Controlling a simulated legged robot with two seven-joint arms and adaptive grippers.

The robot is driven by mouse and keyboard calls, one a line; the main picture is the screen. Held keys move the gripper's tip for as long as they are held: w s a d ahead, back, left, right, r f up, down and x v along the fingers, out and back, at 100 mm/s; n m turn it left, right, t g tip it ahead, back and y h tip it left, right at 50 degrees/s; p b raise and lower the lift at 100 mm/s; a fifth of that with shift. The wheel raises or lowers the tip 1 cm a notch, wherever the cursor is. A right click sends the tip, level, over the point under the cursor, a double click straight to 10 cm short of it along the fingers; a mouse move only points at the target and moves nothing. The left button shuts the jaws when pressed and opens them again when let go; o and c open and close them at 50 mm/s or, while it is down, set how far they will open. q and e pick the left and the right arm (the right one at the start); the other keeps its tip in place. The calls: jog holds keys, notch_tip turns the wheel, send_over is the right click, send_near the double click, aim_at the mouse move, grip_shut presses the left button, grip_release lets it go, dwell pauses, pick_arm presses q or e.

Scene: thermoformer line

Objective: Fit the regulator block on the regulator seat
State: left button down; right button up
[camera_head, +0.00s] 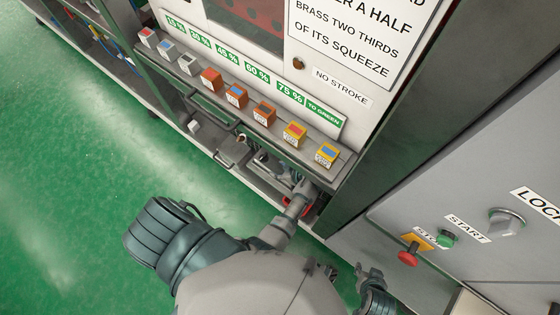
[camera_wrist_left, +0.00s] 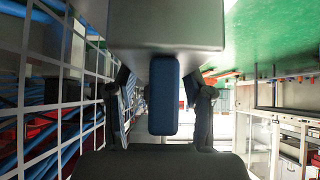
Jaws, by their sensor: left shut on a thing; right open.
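My left gripper (camera_head: 303,188) reaches into the low opening under the machine's sample ledge. In the left wrist view the fingers of my left gripper (camera_wrist_left: 163,108) are shut on the blue upright grip of a grey block (camera_wrist_left: 165,28), which I take to be the regulator block. The block fills the top of that view. In the head view it is mostly hidden by the gripper and the ledge. I cannot make out the regulator seat with certainty. My right gripper (camera_head: 368,275) is open and empty, low in the head view near the grey cabinet.
A ledge holds several coloured sample blocks (camera_head: 236,95) under percent labels. The grey cabinet (camera_head: 470,210) at right carries a red stop button (camera_head: 408,258), a green start button (camera_head: 447,239) and a knob (camera_head: 505,222). A white wire grid (camera_wrist_left: 60,80) stands close left in the wrist view. Green floor (camera_head: 80,190) is clear.

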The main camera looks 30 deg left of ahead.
pick_arm(q)
jog(key=shift+f, duration=0.2)
jog(key=shift+f+b, duration=0.3)
jog(key=shift+b, duration=0.15)
jog(key=shift+f, duration=0.1)
jog(key=shift+c, duration=1.8)
grip_release()
jog(key=shift+d, duration=0.1)
